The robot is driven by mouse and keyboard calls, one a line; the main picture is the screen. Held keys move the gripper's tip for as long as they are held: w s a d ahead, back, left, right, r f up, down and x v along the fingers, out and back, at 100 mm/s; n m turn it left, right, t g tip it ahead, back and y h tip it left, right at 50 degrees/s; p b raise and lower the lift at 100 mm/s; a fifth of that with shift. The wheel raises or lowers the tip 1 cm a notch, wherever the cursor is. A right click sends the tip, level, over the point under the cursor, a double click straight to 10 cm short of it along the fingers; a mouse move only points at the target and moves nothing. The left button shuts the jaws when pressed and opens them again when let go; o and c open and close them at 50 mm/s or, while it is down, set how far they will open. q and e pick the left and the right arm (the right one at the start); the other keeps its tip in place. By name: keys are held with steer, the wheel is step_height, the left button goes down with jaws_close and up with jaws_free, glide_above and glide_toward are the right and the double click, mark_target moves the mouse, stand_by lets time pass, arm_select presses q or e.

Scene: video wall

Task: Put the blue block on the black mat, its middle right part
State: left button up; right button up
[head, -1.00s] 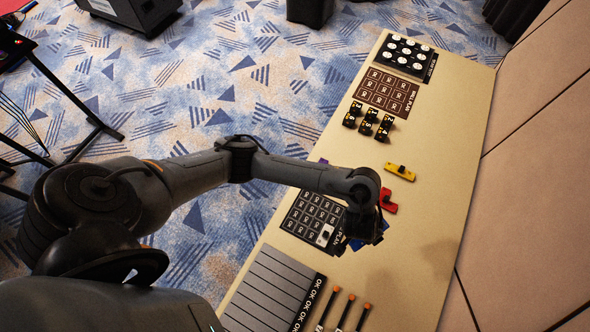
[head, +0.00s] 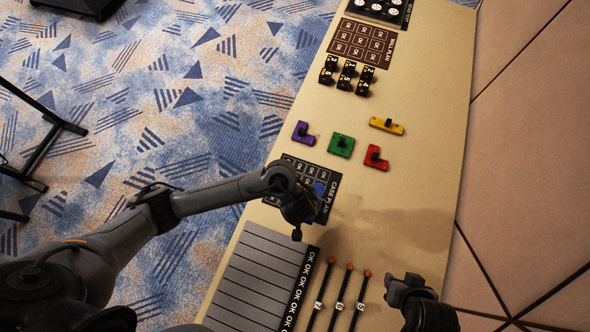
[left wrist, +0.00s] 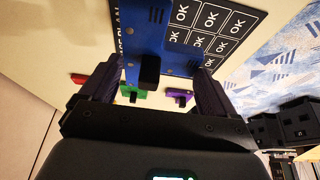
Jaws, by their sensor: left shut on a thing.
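The black mat (head: 292,165), marked CASE PLAN with a grid of OK cells, lies on the long beige table and is partly hidden by my left arm. My left gripper (head: 304,207) is over its right part, shut on the blue block (head: 319,188). In the left wrist view the blue block (left wrist: 178,62), with its black knob, is between the two fingers (left wrist: 155,85) and covers part of the mat (left wrist: 238,22), beside its label strip. I cannot tell whether the block touches the mat. My right gripper (head: 404,286) is at the table's near right; its jaw state is unclear.
Purple (head: 302,133), green (head: 341,145), red (head: 376,158) and yellow (head: 387,126) blocks lie beyond the mat. Several black numbered pieces (head: 347,75) and a brown mat (head: 361,44) are farther. A grey striped board (head: 255,275) and orange-tipped sticks (head: 348,290) lie nearer.

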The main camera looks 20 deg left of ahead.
arm_select(q)
steer(key=w+a+f+b, duration=0.2)
steer(key=a, duration=0.1)
steer(key=w+a+f+b, duration=0.1)
steer(key=a+f, duration=0.1)
steer(key=shift+w+b, duration=0.3)
steer(key=shift+w, duration=0.1)
step_height(320, 180, down, 4)
steer(key=b, duration=0.3)
steer(key=shift+a, duration=0.1)
arm_select(e)
step_height(320, 180, down, 8)
steer(key=shift+w, duration=0.1)
arm_select(q)
steer(key=shift+s+a+f+b, duration=0.1)
steer(key=shift+s+f+b, duration=0.1)
steer(key=shift+f, duration=0.2)
steer(key=shift+s+a+f+b, duration=0.1)
steer(key=shift+f+b, duration=0.05)
steer(key=shift+f, duration=0.2)
steer(key=o, duration=0.8)
steer(key=shift+w, duration=0.1)
arm_select(e)
steer(key=shift+a+f, duration=0.15)
steer(key=shift+f, duration=0.1)
arm_select(q)
steer(key=shift+d+r, duration=0.15)
steer(key=shift+r, duration=0.05)
